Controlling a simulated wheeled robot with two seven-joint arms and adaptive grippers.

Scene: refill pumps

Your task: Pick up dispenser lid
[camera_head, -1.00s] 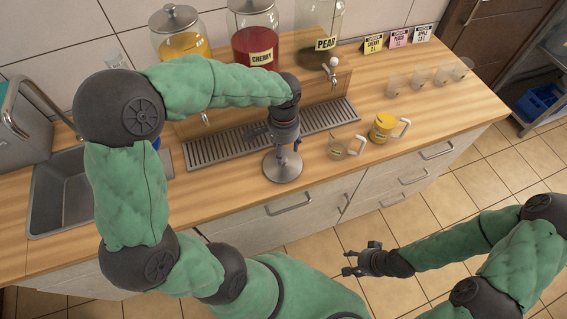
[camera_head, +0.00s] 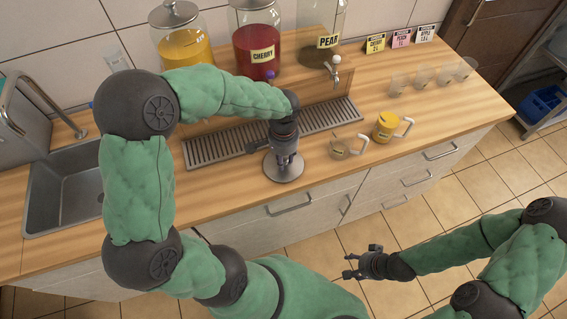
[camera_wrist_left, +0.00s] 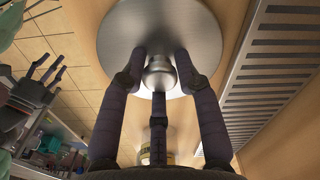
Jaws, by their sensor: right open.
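The dispenser lid (camera_head: 284,172) is a round brushed-metal disc with a knob, lying on the wooden counter near its front edge. In the left wrist view the disc (camera_wrist_left: 160,22) fills the top, and its knob (camera_wrist_left: 160,73) is between my fingers. My left gripper (camera_head: 285,160) points down over the lid. In the left wrist view its three fingers (camera_wrist_left: 159,75) close in around the knob and appear to touch it. My right gripper (camera_head: 350,264) is open and empty, out in front of the counter, away from the lid.
Behind stand the yellow jar (camera_head: 185,48), the cherry jar (camera_head: 257,45) and the pear jar (camera_head: 322,30). A drip grate (camera_head: 215,148) lies behind the lid. A small measuring cup (camera_head: 340,147) and a yellow-filled cup (camera_head: 384,127) stand to the right. A sink (camera_head: 65,185) is left.

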